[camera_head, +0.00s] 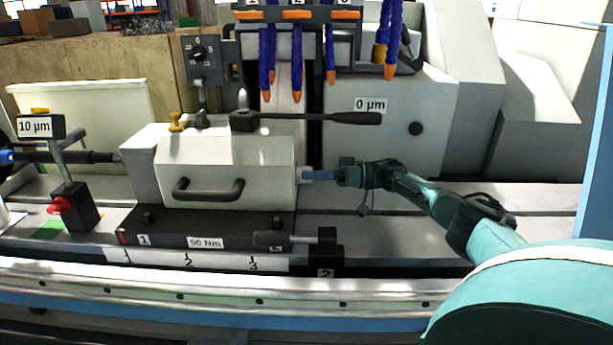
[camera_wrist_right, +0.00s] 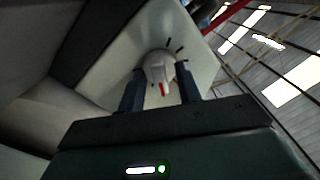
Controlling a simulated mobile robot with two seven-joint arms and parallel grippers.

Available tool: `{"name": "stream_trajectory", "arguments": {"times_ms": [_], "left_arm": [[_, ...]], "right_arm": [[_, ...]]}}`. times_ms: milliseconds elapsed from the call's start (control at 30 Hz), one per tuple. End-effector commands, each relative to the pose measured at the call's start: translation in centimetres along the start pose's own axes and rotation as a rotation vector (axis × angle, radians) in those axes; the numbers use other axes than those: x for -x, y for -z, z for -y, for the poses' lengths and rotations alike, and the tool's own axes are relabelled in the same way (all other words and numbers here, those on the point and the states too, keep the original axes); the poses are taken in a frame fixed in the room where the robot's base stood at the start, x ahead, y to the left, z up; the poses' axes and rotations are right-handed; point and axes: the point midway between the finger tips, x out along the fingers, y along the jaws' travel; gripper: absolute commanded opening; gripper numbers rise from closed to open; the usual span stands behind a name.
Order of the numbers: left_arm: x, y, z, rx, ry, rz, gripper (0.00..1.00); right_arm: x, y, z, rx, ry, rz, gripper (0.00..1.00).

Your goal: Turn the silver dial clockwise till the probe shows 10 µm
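The silver dial (camera_wrist_right: 160,66) sits on the pale end face of the tailstock, with a red mark on it and dark tick marks around it in the right wrist view. My right gripper (camera_wrist_right: 160,88) has one finger on each side of the dial, and both appear to touch it. My left gripper is not in view.
A second label (camera_head: 370,105) on the grey housing reads 0 µm. A long black lever (camera_head: 310,118) lies above the tailstock, and a black handle (camera_head: 208,190) is on its front. Blue hoses (camera_head: 297,60) with orange tips hang above. The bed right of the tailstock is mostly clear.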

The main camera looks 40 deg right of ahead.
Motion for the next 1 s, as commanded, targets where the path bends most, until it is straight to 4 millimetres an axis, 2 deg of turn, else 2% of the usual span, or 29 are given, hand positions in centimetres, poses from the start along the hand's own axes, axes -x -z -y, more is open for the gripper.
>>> {"name": "stream_trajectory", "arguments": {"times_ms": [633,1000], "left_arm": [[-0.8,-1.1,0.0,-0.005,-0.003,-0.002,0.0],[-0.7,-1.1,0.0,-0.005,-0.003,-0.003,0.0]], "right_arm": [[6.3,-0.1,-0.1,0.002,-0.003,0.0,0.34],[6.9,0.0,0.0,0.001,-0.001,-0.001,0.34]]}}
